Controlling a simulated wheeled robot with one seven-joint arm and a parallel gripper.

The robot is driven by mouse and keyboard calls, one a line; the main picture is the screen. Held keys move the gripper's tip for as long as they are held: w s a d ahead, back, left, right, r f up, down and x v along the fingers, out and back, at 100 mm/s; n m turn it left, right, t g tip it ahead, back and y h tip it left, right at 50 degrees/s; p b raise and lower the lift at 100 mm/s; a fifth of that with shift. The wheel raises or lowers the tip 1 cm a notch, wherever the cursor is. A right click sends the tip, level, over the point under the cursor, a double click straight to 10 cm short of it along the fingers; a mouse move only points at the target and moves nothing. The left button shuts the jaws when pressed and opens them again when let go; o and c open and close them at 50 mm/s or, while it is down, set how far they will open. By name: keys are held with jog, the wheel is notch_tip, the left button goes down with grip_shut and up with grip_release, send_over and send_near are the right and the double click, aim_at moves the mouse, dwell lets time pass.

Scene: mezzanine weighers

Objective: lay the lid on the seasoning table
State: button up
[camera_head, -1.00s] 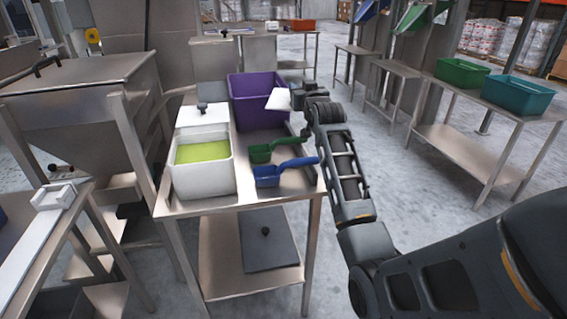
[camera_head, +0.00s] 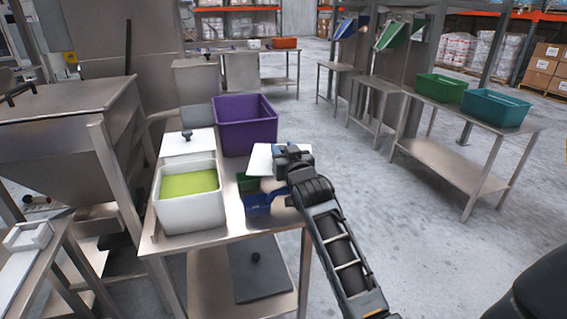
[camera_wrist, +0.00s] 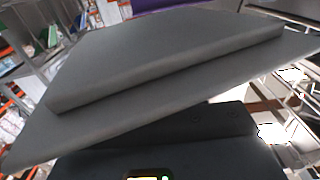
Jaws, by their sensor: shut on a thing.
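My gripper (camera_head: 284,158) is shut on a white flat lid (camera_head: 262,160). It holds the lid above the right side of the steel seasoning table (camera_head: 215,246), over the scoops. The lid fills much of the wrist view as a grey stepped slab (camera_wrist: 160,65), tilted in the picture. Its gripped part is hidden. On the table stand a white tub (camera_head: 190,214) of yellow-green seasoning and a purple bin (camera_head: 246,126) behind. Another white lid with a dark knob (camera_head: 187,143) lies behind the tub.
A blue scoop (camera_head: 257,204) and a green scoop (camera_head: 246,183) lie on the table, partly covered by the held lid and my arm. A dark lid (camera_head: 258,282) lies on the lower shelf. A steel hopper (camera_head: 70,125) stands close at left.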

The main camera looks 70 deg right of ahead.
notch_tip(320, 180, down, 4)
jog(key=shift+a+f, duration=0.1)
dwell(0.4)
jog(key=shift+f+b, duration=0.35)
jog(key=shift+b, duration=0.05)
jog(key=shift+f, duration=0.2)
jog(key=o, duration=1.1)
jog(key=shift+c, duration=0.2)
jog(key=shift+r, duration=0.15)
